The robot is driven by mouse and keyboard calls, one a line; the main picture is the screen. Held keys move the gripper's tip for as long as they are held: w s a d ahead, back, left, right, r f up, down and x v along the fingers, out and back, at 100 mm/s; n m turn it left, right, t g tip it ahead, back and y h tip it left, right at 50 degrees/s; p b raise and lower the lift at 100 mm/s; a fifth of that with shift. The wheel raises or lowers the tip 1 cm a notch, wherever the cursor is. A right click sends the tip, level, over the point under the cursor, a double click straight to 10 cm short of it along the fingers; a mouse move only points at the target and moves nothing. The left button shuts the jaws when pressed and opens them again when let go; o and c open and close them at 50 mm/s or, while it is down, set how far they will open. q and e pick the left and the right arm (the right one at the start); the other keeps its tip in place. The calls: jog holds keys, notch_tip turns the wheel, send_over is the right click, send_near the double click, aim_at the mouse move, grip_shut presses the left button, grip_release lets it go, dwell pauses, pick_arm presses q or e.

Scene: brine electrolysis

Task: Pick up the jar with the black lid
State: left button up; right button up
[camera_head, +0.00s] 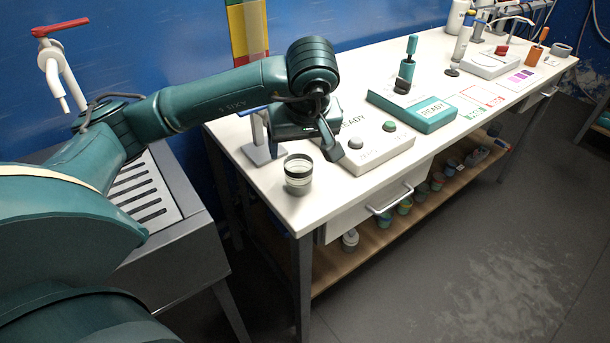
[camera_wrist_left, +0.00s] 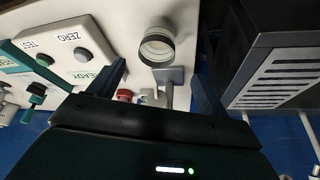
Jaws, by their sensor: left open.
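A small clear jar (camera_head: 298,178) with a dark band around its top stands upright near the left front corner of the white bench. I cannot tell clearly whether the band is a full black lid. It also shows in the left wrist view (camera_wrist_left: 157,48), top centre. My left gripper (camera_head: 318,147) is open and empty, just behind and to the right of the jar in the head view. In the left wrist view its two fingers (camera_wrist_left: 158,72) are spread, with the jar just beyond their tips, apart from them. My right gripper is not in view.
A teal box (camera_head: 412,110) lies further right. Several small jars (camera_head: 405,207) sit on the lower shelf. A grey sink unit (camera_head: 160,215) stands left.

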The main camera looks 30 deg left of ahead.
aim_at(299, 168)
pick_arm(q)
jog(key=p+x, duration=0.1)
jog(key=x, duration=0.9)
jog(key=shift+w+d+f, duration=0.1)
jog(key=shift+w+f, duration=0.1)
jog(key=shift+f, duration=0.05)
jog(key=shift+c, duration=0.3)
jog(key=c, duration=1.2)
jog(key=shift+r, duration=0.15)
